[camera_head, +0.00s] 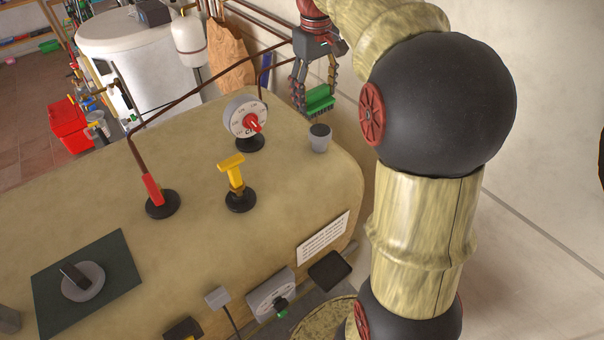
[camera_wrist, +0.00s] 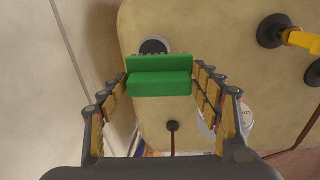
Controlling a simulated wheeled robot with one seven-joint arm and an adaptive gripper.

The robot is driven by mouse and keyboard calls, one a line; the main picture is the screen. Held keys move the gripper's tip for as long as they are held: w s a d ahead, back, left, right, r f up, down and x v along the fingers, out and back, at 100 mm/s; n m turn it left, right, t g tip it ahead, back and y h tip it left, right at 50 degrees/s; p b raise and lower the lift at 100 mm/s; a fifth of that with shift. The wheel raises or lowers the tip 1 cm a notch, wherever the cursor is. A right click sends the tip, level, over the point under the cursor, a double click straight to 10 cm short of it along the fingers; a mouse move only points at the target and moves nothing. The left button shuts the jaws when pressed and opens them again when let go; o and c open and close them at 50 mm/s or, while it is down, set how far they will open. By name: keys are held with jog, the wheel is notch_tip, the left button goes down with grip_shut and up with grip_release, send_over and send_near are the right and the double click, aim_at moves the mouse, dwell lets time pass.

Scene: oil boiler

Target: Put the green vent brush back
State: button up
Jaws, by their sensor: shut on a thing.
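The green vent brush (camera_head: 320,101) is held between the fingers of my gripper (camera_head: 314,92), near the far right corner of the tan boiler top (camera_head: 290,150). In the wrist view the green brush (camera_wrist: 160,76) lies crosswise between the two fingertips of my gripper (camera_wrist: 161,82). A small grey round cup-like holder with a dark top (camera_head: 319,138) stands on the boiler top just below the brush in the head view. In the wrist view this holder (camera_wrist: 155,46) shows partly behind the brush. I cannot tell how high the brush is above the surface.
A white dial with a red knob (camera_head: 246,118), a yellow T-handle (camera_head: 234,181) and a red-handled lever (camera_head: 154,190) stand on the boiler top. A dark green plate (camera_head: 118,262) lies at the left. A wall (camera_head: 350,118) runs close behind the right edge.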

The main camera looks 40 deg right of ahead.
jog(key=s+a+f+b, duration=0.1)
jog(key=s+a+b, duration=0.4)
jog(key=s+a, duration=0.45)
jog(key=s+a+f+b, duration=0.1)
jog(key=s+a+b, duration=0.3)
jog(key=s+a, duration=0.55)
jog(key=shift+y, duration=0.3)
jog(key=w+d+f, duration=0.2)
jog(key=w+f, duration=0.1)
jog(key=w+d+f+p, duration=0.1)
jog(key=w+d+f, duration=0.1)
jog(key=w+f, duration=0.1)
jog(key=w+d+f+p, duration=0.1)
jog(key=w+d+f, duration=0.1)
jog(key=w, duration=0.2)
jog(key=shift+d+f, duration=0.25)
jog(key=shift+f, duration=0.15)
jog(key=f, duration=0.2)
jog(key=f+p, duration=0.1)
jog(key=shift+w+d+g, duration=0.1)
jog(key=shift+w+g, duration=0.2)
jog(key=shift+s+f, duration=0.1)
jog(key=shift+f, duration=0.3)
jog(key=shift+f, duration=0.25)
